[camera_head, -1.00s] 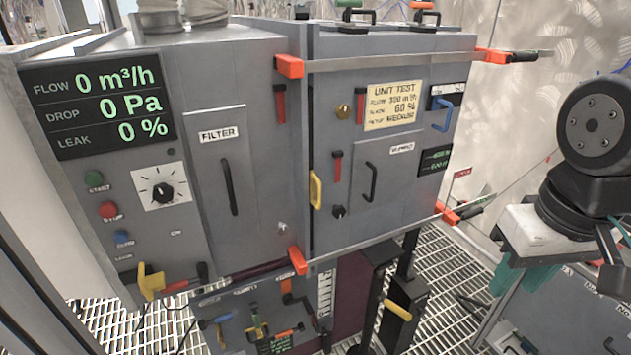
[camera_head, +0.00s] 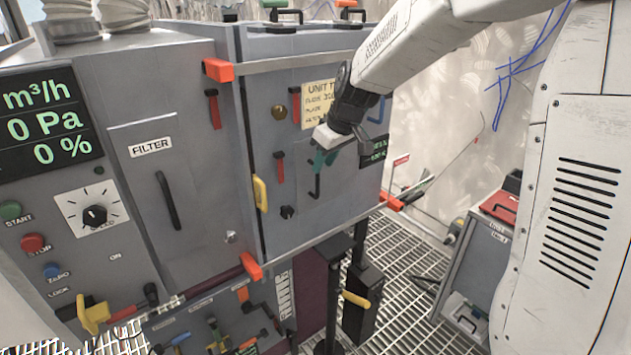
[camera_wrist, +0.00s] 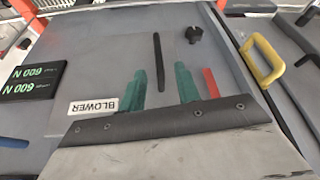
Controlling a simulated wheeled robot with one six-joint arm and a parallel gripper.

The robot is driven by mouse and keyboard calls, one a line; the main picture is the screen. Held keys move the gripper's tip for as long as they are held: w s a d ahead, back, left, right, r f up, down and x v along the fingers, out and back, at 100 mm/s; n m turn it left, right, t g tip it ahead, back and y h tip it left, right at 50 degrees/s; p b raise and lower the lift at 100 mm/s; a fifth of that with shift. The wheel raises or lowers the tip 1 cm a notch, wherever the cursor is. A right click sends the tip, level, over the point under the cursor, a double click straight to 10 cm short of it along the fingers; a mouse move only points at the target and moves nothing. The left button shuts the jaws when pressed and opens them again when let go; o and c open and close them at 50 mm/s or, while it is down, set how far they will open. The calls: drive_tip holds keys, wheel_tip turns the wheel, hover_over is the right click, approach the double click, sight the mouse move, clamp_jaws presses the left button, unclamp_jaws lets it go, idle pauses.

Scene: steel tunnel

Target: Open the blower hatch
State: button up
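The blower hatch is a grey panel on the right-hand cabinet (camera_head: 335,200), and it looks closed. It fills much of the wrist view (camera_wrist: 110,60), with its BLOWER label (camera_wrist: 93,106) upside down there. Its black bar handle (camera_wrist: 158,62) stands out from the panel; its lower end shows in the head view (camera_head: 315,187). My gripper (camera_head: 323,160) is in front of the hatch. In the wrist view its green fingers (camera_wrist: 160,82) are open, one on each side of the handle, with gaps to both. My gripper and arm hide the hatch's upper part in the head view.
A yellow handle (camera_head: 260,193) is on the cabinet's left edge. Orange-ended bars cross above and below the hatch (camera_head: 250,266). The filter panel (camera_head: 150,180) is to the left. A black post with a yellow lever (camera_head: 356,299) stands below. Grating floor (camera_head: 400,260) is at lower right.

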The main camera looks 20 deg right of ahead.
sight(316, 180)
drive_tip(key=x, duration=0.8)
drive_tip(key=shift+w, duration=0.25)
clamp_jaws()
